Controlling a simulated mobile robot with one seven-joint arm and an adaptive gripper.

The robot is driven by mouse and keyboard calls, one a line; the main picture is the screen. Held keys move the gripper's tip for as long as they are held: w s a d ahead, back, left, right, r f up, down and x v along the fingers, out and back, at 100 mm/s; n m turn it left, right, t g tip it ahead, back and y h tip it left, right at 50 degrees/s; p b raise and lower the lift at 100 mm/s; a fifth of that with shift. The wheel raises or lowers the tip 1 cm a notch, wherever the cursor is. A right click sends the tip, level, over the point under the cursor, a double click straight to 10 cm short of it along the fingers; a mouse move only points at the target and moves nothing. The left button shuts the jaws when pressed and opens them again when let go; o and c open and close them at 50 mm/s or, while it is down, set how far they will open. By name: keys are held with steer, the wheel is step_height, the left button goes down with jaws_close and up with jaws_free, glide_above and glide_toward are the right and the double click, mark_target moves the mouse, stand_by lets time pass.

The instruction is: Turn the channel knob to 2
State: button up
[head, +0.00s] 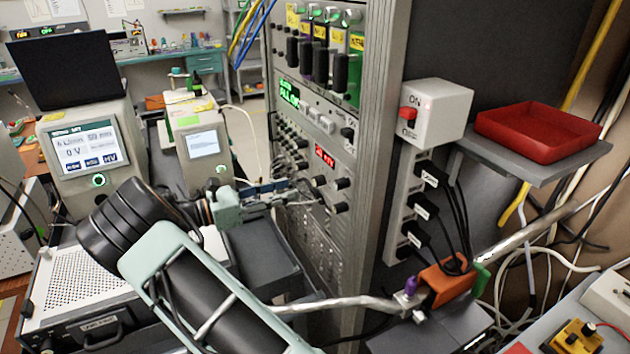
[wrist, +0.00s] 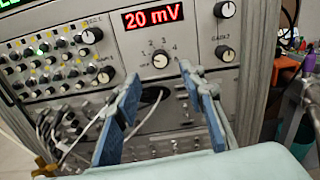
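The channel knob (wrist: 160,61) is a small pale round knob on a light grey panel, under the red "20 mV" display (wrist: 153,17) in the wrist view. Numbers including 2, 3 and 4 are printed around its top; I cannot tell clearly which one it points at. My gripper (wrist: 158,73) is open, with its two blue fingers apart below and either side of the knob. In the head view, my gripper (head: 293,192) reaches the rack front below the red display (head: 325,158), and the channel knob cannot be made out.
Black knobs (wrist: 225,53) stand right of the channel knob. A module with several small knobs (wrist: 60,65) is to the left. A cable (wrist: 150,105) hangs from an opening below. In the head view, a red tray (head: 540,131) and a white switch box (head: 436,112) are to the right.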

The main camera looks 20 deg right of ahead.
mark_target(314, 182)
steer(key=d+p, duration=0.1)
steer(key=d, duration=0.7)
steer(key=shift+w+d, duration=0.1)
steer(key=shift+d, duration=0.15)
jaws_close()
steer(key=shift+f+m+b, duration=0.1)
steer(key=shift+m+b, duration=0.25)
steer(key=shift+m, duration=0.05)
steer(key=m+b, duration=0.3)
steer(key=shift+f+m, duration=0.1)
steer(key=shift+m, duration=0.2)
steer(key=shift+m+b, duration=1.55)
steer(key=shift+m, duration=0.65)
steer(key=shift+r, duration=0.2)
